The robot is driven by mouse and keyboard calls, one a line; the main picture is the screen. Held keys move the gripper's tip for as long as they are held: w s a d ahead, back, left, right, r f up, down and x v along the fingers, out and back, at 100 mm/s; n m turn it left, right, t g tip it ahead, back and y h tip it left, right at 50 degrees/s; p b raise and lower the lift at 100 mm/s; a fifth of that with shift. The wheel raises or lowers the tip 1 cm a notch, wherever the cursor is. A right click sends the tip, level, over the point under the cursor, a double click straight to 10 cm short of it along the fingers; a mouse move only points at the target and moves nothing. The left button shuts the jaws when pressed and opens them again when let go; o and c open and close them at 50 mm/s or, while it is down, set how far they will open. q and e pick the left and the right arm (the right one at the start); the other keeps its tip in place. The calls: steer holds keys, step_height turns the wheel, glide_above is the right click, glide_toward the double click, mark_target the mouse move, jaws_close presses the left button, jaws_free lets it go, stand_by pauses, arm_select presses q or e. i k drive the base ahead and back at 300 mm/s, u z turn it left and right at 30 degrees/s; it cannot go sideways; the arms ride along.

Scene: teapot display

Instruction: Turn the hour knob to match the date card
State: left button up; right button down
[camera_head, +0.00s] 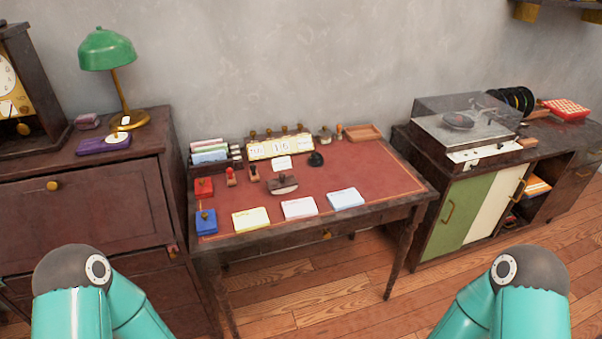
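A cream perpetual calendar (264,152) stands at the back of the red-topped desk (350,173). Its windows show small dark characters; the middle one seems to read 16, and the others are too small to read surely. Several small dark knobs (284,130) stick up along its top. I cannot tell which is the hour knob. A small white card (281,162) stands just in front of the calendar; its writing is unreadable. Teal links of both my arms show at the bottom left and bottom right corners. Neither gripper is in view.
A stamp blotter (283,185), red box (204,188), blue box (206,222) and paper pads (299,208) lie on the desk. A card rack (209,152) adjoins the calendar's left. A green lamp (106,50) stands left, a record player (466,125) right.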

mark_target(24, 110)
steer(key=u, duration=0.2)
steer(key=i, duration=0.9)
steer(key=z, duration=0.1)
